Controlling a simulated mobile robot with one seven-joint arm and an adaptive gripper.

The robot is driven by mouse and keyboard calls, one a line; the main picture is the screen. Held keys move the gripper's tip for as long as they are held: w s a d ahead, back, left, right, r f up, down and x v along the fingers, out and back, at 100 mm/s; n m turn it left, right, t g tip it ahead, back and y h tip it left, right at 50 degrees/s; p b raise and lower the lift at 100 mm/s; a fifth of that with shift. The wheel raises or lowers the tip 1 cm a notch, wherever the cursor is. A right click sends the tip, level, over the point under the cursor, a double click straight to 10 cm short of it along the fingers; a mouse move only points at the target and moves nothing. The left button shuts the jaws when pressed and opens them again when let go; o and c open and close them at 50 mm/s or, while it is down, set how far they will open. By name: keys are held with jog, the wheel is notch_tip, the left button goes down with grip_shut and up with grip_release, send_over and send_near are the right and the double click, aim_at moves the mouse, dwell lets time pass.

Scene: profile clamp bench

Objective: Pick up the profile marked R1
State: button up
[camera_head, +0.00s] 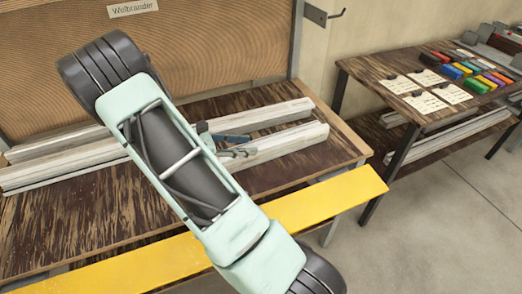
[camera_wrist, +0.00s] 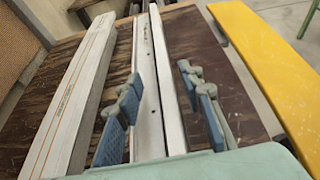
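Two long whitish profiles lie side by side on the dark wooden bench. The rear profile (camera_head: 262,116) shows in the wrist view as the left one (camera_wrist: 75,95), with thin orange lines and small lettering I cannot read. The front profile (camera_head: 290,143) runs up the middle of the wrist view (camera_wrist: 146,80) as a grooved pale length with small dark holes. No R1 mark is legible on either. My gripper (camera_wrist: 160,78) is open, its blue-padded fingers on either side of the front profile with gaps. In the head view my gripper (camera_head: 226,144) is partly hidden by my arm.
A yellow board (camera_head: 325,197) runs along the bench's front edge; it is at right in the wrist view (camera_wrist: 265,60). Bare bench wood (camera_head: 95,215) lies in front of the profiles. A side table (camera_head: 385,68) with cards and coloured blocks stands at right. A panel rises behind.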

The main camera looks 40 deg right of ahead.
aim_at(262, 146)
jog(key=x, duration=0.5)
jog(key=shift+s+d+f, duration=0.1)
jog(key=shift+s+f, duration=0.05)
jog(key=shift+s, duration=0.1)
grip_shut()
